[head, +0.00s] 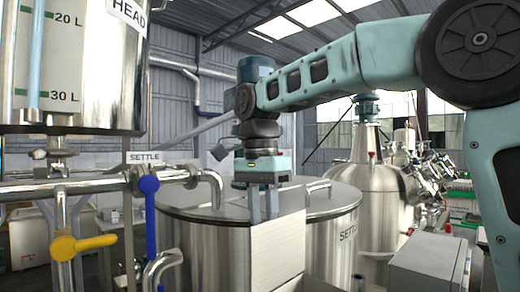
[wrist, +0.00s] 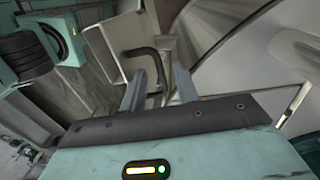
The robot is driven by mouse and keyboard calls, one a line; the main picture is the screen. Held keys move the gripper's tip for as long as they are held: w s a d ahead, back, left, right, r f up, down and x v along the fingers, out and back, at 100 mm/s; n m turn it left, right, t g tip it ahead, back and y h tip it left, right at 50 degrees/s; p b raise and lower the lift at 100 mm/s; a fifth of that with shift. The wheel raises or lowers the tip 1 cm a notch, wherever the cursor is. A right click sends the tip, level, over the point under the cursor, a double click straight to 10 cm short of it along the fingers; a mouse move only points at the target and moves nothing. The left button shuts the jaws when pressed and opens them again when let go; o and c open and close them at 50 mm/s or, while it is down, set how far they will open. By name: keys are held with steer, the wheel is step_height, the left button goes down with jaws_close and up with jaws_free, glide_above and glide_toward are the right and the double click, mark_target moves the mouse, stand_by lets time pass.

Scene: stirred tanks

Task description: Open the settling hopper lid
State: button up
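Steel pipes with a blue-handled valve (head: 150,205) and a yellow-handled valve (head: 82,245) are at the left, under a head tank (head: 75,75). A conical steel vessel (head: 368,185) stands behind at right. A grey box (head: 425,262) is at lower right.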

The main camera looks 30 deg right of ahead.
step_height(320, 180, up, 16)
steer(key=w+p, duration=0.1)
steer(key=shift+a+f+p, duration=0.2)
steer(key=shift+p, duration=0.1)
stand_by(0.5)
